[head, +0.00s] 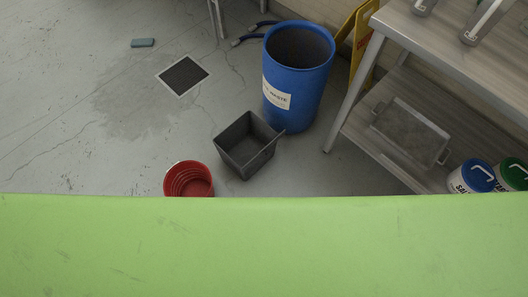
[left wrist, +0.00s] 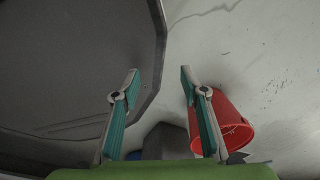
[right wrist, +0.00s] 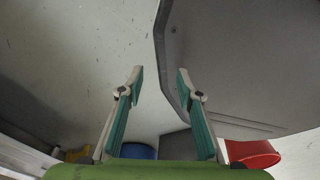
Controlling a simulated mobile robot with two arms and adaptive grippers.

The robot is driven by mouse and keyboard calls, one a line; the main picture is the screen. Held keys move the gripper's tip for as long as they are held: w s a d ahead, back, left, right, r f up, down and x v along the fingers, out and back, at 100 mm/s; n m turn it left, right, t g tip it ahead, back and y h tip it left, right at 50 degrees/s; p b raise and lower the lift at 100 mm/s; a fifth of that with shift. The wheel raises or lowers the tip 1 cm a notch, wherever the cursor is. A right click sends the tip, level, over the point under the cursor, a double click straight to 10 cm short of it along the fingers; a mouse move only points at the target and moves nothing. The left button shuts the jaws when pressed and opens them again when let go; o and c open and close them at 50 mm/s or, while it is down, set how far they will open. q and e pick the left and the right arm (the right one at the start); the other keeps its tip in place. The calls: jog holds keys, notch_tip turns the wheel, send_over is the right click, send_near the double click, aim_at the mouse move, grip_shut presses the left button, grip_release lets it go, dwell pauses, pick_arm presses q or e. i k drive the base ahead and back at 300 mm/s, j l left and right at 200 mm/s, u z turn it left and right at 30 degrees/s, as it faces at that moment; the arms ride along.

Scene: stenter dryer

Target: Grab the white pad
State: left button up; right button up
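I cannot make out a white pad in any view. My left gripper (left wrist: 159,76) is open, with nothing between its teal-lined fingers, above the pale floor. My right gripper (right wrist: 160,75) is open and empty too. Neither gripper shows in the head view, where a green surface fills the lower part and hides what lies behind it. A small teal block (head: 142,43) lies on the floor at the upper left.
A red bucket (head: 189,180), a dark grey bin (head: 246,146) and a blue waste drum (head: 297,80) stand on the floor. A metal-framed table (head: 450,45) with a lower shelf holding a grey tray (head: 410,130) is at right. Floor at left is mostly clear.

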aim_at(144, 42)
jog(key=k+j, duration=0.1)
jog(key=j, duration=0.15)
jog(key=k+j, duration=0.1)
jog(key=j, duration=0.15)
jog(key=j+z, duration=0.1)
jog(key=j, duration=0.55)
jog(key=j+z, duration=0.1)
jog(key=j, duration=0.55)
jog(key=k+j+z, duration=0.1)
jog(key=j, duration=0.55)
jog(key=k+j+z, duration=0.1)
jog(key=j, duration=0.55)
jog(key=i+j+z, duration=0.1)
jog(key=j, duration=0.3)
jog(key=i+j, duration=0.25)
jog(key=j, duration=0.15)
jog(key=i+j+z, duration=0.15)
jog(key=j, duration=0.2)
jog(key=i+j, duration=0.15)
jog(key=j, duration=0.3)
jog(key=i+j+z, duration=0.15)
jog(key=j, duration=0.25)
jog(key=i+j, duration=0.1)
jog(key=j, duration=0.3)
jog(key=z, duration=0.05)
